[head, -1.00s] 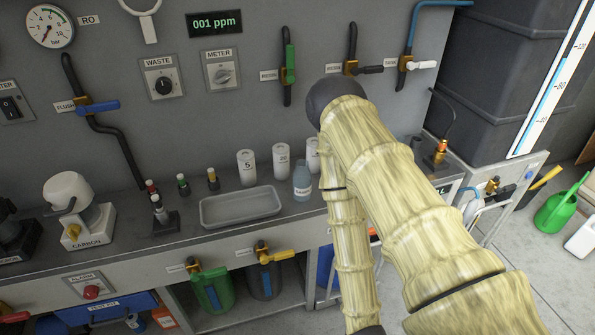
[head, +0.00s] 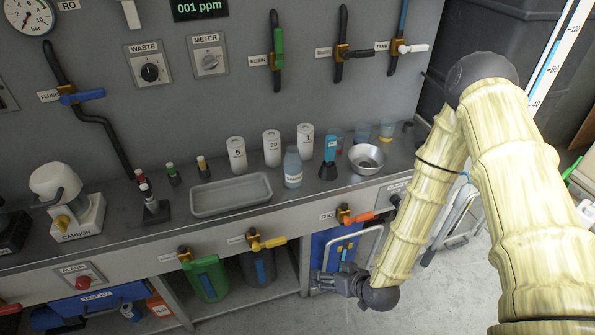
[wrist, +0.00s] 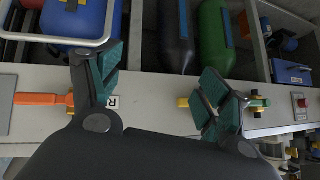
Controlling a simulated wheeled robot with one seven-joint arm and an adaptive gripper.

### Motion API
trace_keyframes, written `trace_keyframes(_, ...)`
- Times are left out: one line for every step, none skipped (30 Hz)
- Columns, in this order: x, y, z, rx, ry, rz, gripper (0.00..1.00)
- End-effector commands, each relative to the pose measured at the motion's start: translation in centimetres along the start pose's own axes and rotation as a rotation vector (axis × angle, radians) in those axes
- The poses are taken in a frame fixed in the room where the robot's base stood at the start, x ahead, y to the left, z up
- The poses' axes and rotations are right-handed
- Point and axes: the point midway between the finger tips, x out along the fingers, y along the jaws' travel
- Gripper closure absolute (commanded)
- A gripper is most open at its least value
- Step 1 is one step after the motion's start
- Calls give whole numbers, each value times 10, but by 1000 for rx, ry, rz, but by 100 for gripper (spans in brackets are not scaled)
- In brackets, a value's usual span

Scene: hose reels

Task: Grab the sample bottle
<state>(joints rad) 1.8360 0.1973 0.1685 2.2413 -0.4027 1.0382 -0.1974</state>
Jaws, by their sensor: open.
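The sample bottle (head: 293,168) is a small pale blue bottle with a white label. It stands upright on the grey counter, just right of the shallow grey tray, and is fully in sight in the head view. My gripper (head: 328,284) is below the counter's front edge, in front of the blue tank, well lower than the bottle and apart from it. In the wrist view my gripper (wrist: 160,82) has its two teal-padded fingers spread with nothing between them. The bottle does not show in the wrist view.
The tray (head: 230,194) lies left of the bottle. White numbered canisters (head: 271,148) stand behind it. A blue-topped device (head: 329,158) and a metal bowl (head: 366,158) stand to its right. An orange-handled valve (head: 358,216) juts from the counter front near my arm.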

Motion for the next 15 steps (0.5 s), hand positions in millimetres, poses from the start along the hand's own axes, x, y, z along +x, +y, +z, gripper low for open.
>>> trace_keyframes(12,-1,-44,-42,122,-30,22)
trace_keyframes(16,-2,-70,-73,193,-47,22)
trace_keyframes(18,-5,-103,-108,285,-67,22)
trace_keyframes(19,-6,-126,-134,348,-80,22)
trace_keyframes(19,-8,-147,-158,408,-92,22)
trace_keyframes(16,-10,-173,-187,481,-103,22)
trace_keyframes(14,-11,-190,-207,531,-110,22)
trace_keyframes(12,-12,-205,-224,576,-115,22)
trace_keyframes(8,-12,-222,-244,626,-121,22)
trace_keyframes(6,-13,-232,-258,659,-125,22)
trace_keyframes(3,-14,-241,-268,685,-128,22)
trace_keyframes(0,-15,-251,-278,714,-131,22)
trace_keyframes(-1,-15,-256,-285,730,-133,22)
trace_keyframes(-1,-15,-260,-290,741,-133,22)
trace_keyframes(-1,-16,-266,-294,751,-134,22)
